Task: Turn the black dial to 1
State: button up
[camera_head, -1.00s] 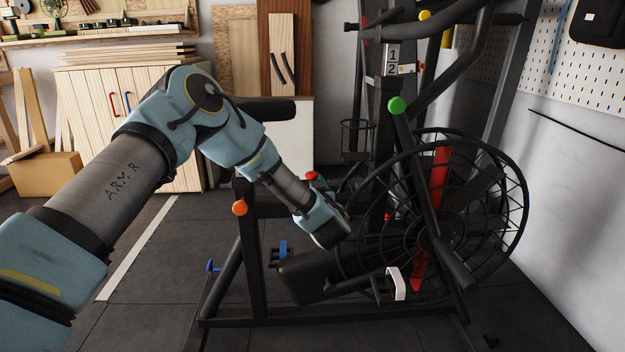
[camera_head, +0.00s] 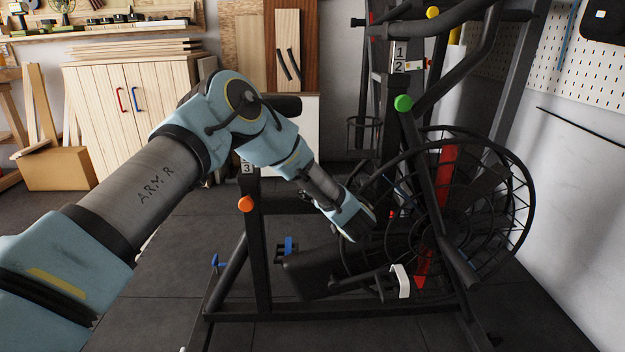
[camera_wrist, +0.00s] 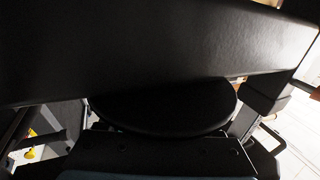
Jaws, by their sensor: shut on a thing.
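My gripper (camera_head: 358,228) reaches down from the left to the middle of a black fan bike, just left of its wheel cage. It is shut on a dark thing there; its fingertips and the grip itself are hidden. In the wrist view a round black disc (camera_wrist: 165,108) lies close in front of the hand, under a wide black surface (camera_wrist: 150,45). I cannot tell whether this disc is the black dial, and no pointer or mark shows on it. A plate with the numbers 1 and 2 (camera_head: 399,59) is on the upright post. A 3 (camera_head: 247,168) shows on the nearer post.
The caged fan wheel (camera_head: 500,215) stands right of my gripper. A green knob (camera_head: 403,103), an orange knob (camera_head: 246,204) and a white pedal-like part (camera_head: 401,281) stick out of the frame. Wooden cabinet (camera_head: 135,110) at back left.

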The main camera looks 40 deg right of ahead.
jog(key=o, duration=1.4)
jog(key=shift+c, duration=0.2)
jog(key=p+v, duration=0.1)
jog(key=v, duration=0.9)
jog(key=shift+s+a, duration=0.15)
jog(key=shift+s, duration=0.2)
